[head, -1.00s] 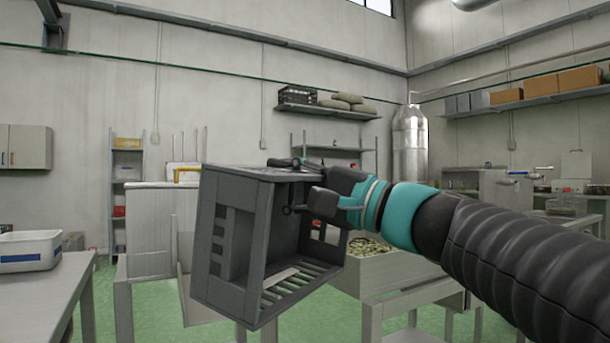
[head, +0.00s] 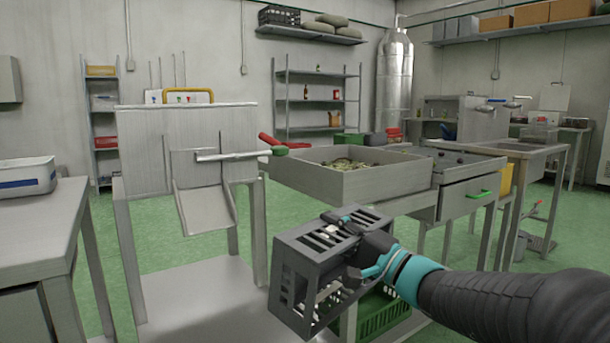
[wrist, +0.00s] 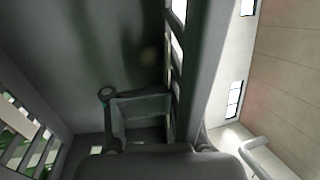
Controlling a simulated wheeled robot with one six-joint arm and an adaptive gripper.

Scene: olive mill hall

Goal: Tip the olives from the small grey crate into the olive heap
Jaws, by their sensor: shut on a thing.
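My gripper (head: 352,262) is shut on the small grey crate (head: 295,262), in front of and below the sorting tray in the head view. The crate is tilted, with a slotted side facing up. No olives can be made out in it. In the wrist view the crate's grey wall (wrist: 70,60) and slats fill much of the picture, and the gripper (wrist: 140,115) is close against it. The olive heap (head: 352,165) lies in a shallow grey metal tray (head: 330,187) behind the crate, apart from it.
A metal machine with a chute (head: 205,210) stands left of the tray. A green crate (head: 385,312) is low down behind my gripper. A table with a white bin (head: 25,177) is at the left. A drawer unit (head: 468,195) adjoins the tray's right. Green floor shows between the stands.

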